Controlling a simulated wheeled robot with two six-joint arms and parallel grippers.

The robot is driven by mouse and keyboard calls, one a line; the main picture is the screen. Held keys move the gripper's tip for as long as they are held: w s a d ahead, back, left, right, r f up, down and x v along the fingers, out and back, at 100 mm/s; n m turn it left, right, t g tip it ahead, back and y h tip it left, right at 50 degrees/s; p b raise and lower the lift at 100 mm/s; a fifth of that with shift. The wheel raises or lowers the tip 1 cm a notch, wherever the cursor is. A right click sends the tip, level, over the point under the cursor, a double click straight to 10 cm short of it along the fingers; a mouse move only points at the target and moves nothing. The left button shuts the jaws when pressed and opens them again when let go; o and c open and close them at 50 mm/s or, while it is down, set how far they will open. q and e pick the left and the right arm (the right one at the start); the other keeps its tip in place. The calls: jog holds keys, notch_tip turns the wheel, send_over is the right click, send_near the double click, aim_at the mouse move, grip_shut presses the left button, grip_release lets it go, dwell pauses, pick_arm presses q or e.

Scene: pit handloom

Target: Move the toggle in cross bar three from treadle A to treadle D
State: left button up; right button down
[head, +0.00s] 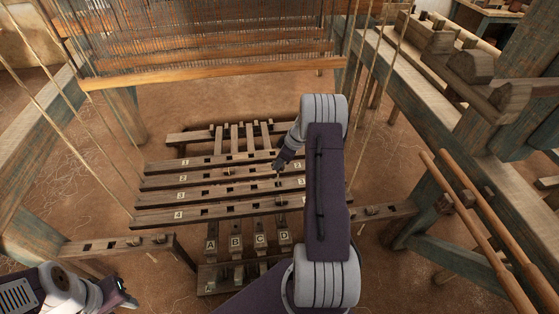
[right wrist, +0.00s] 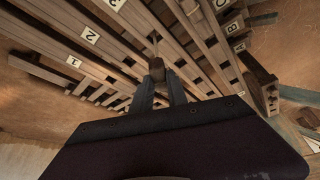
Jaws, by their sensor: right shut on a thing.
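Cross bar three (head: 215,192) is one of several parallel wooden bars with dark slots, marked 3 at its ends. My right gripper (head: 280,164) is above the bars, near their right end. In the right wrist view its fingers (right wrist: 161,88) are shut on a small brown toggle (right wrist: 157,70), with a thin cord by it. Whether the toggle is clear of a slot cannot be told. Treadle A (head: 211,256) and treadle D (head: 284,243) are the left and right ends of the treadle row. My left gripper (head: 125,298) is at the lower left, away from the bars; its jaws are unclear.
Treadles B (head: 236,253) and C (head: 260,250) stand between A and D. Warp threads and a wooden beam (head: 210,72) hang behind the bars. Ropes run down on both sides. A heavy loom frame (head: 455,140) stands at right, with two slanting poles (head: 480,235).

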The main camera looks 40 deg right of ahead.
jog(key=shift+f+b, duration=1.8)
jog(key=shift+f, duration=1.35)
notch_tip(320, 180, down, 4)
jog(key=b, duration=0.4)
jog(key=c, duration=1.2)
grip_release()
jog(key=shift+c, duration=0.2)
jog(key=p+v, duration=0.4)
jog(key=v, duration=0.5)
jog(key=shift+p, duration=0.4)
jog(key=shift+r, duration=0.1)
